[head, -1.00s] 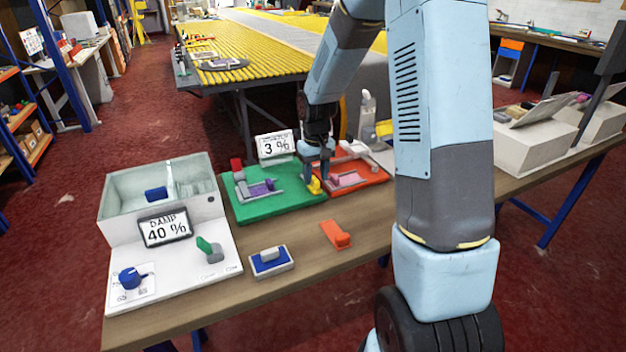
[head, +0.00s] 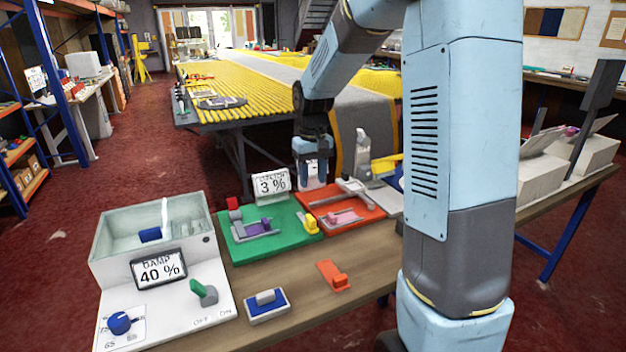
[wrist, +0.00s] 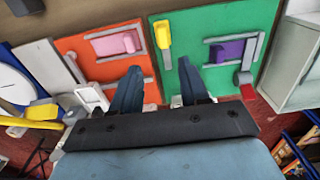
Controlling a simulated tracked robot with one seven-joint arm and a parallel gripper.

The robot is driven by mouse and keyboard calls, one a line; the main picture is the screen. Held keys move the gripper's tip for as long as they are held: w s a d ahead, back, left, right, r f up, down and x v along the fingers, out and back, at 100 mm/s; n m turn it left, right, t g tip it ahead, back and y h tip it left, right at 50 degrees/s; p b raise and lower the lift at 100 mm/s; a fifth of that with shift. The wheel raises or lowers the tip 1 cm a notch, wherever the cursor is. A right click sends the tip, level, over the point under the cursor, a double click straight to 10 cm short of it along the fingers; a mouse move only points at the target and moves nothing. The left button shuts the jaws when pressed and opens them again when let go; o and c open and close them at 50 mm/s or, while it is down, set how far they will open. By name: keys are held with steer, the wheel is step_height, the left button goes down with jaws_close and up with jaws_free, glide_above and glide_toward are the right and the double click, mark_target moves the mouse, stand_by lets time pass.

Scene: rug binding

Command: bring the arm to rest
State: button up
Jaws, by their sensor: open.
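My gripper (head: 313,178) hangs fingers-down above the back edge of the boards in the head view, between the 3 % display and a white bottle-like thing. In the wrist view its two fingers (wrist: 160,90) stand apart with nothing between them. Below lie the green board (head: 285,243) with a purple block (head: 253,228) and a yellow piece (head: 311,224), and the red-orange board (head: 368,214) with a pink block (head: 344,218). The yellow piece also shows in the wrist view (wrist: 163,40), beyond the fingertips and apart from them.
A clear-walled box (head: 150,235) with a 40 % display (head: 161,268) stands at the left. A blue-and-white block (head: 267,305) and an orange piece (head: 332,275) lie on the wooden table near its front. The yellow roller table (head: 250,90) is behind. Grey sloped boxes (head: 563,170) stand at right.

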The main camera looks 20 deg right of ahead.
steer(key=s+r+t, duration=0.2)
steer(key=s+r, duration=0.2)
steer(key=s, duration=0.5)
steer(key=s+r+m+t, duration=0.1)
steer(key=s+r, duration=0.3)
steer(key=s, duration=0.5)
steer(key=s+d+r+t, duration=0.1)
steer(key=s+r, duration=0.4)
steer(key=s, duration=0.5)
steer(key=shift+m+t, duration=0.4)
steer(key=shift+t, duration=0.4)
steer(key=shift+d, duration=0.1)
